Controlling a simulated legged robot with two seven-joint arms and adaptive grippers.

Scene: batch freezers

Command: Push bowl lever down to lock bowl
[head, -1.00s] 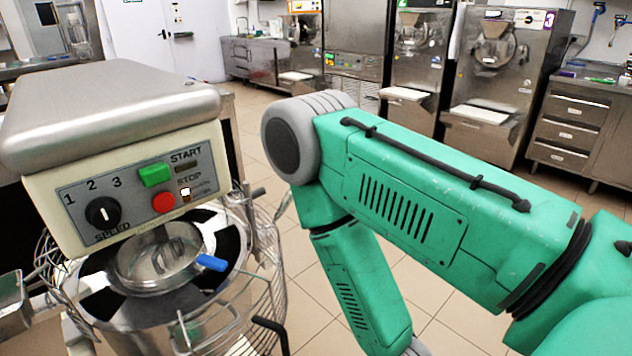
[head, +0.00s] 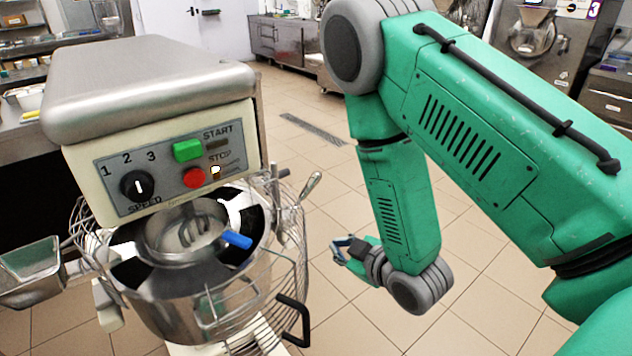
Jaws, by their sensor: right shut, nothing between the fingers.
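A planetary mixer (head: 150,85) with a metal top stands on the left. Its steel bowl (head: 185,305) sits under the head inside a wire guard. A lever with a shiny metal end (head: 311,186) sticks up and right at the mixer's right side. A black bent handle (head: 304,322) shows lower, in front of the guard's right side; I cannot tell which one is the bowl lever. My right gripper (head: 344,249) is shut and empty, right of the bowl and apart from both. My left gripper is not in view.
The control panel (head: 170,170) has a speed knob, a green START and a red STOP button. A blue-handled tool (head: 237,239) lies at the bowl's top. A metal chute (head: 32,270) juts out at left. Freezers stand behind.

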